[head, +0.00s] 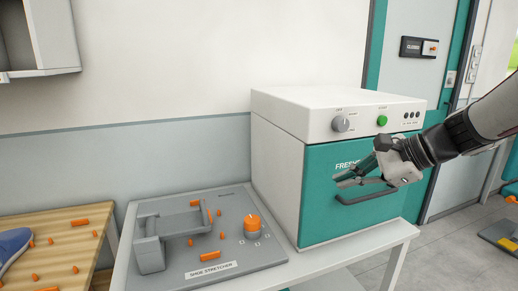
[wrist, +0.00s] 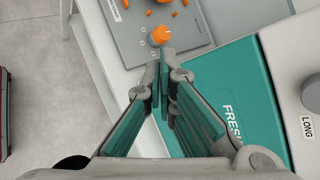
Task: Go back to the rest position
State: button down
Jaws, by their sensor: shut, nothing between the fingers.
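My gripper (head: 352,180) reaches in from the right in the head view. It is in front of the teal door (head: 325,215) of a white machine and above the door's handle (head: 385,194). In the wrist view, the fingers of my gripper (wrist: 163,62) come together at the tips with nothing between them. The teal door (wrist: 240,95) shows to the right of and beyond the fingers there. Whether my gripper touches the door or the handle is hard to tell.
The white machine (head: 278,165) stands on a white table (head: 345,258). A grey shoe stretcher (head: 175,262) with an orange knob (head: 252,226) sits to its left. A wooden table (head: 60,221) with orange pieces and a blue shoe (head: 12,245) is at far left.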

jog(key=s+a+f+n+g+h+b, duration=0.1)
jog(key=s+a+f+n+g+h, duration=0.2)
jog(key=s, duration=0.5)
jog(key=s+a+f+n+g+b, duration=0.1)
jog(key=s+a+n+b, duration=0.15)
jog(key=s+n, duration=0.4)
jog(key=s+d+f+n+h+b, duration=0.1)
jog(key=s+d+f+n+h, duration=0.2)
jog(key=s, duration=0.5)
jog(key=s+d+f+n+h+b, duration=0.15)
jog(key=s+f+n, duration=0.25)
jog(key=s, duration=0.4)
notch_tip(320, 180, up, 14)
jog(key=d+t+p, duration=0.1)
jog(key=t+p, duration=0.1)
jog(key=p, duration=1.1)
jog(key=shift+s+h, duration=0.3)
jog(key=shift+h, duration=0.15)
jog(key=shift+d, duration=0.1)
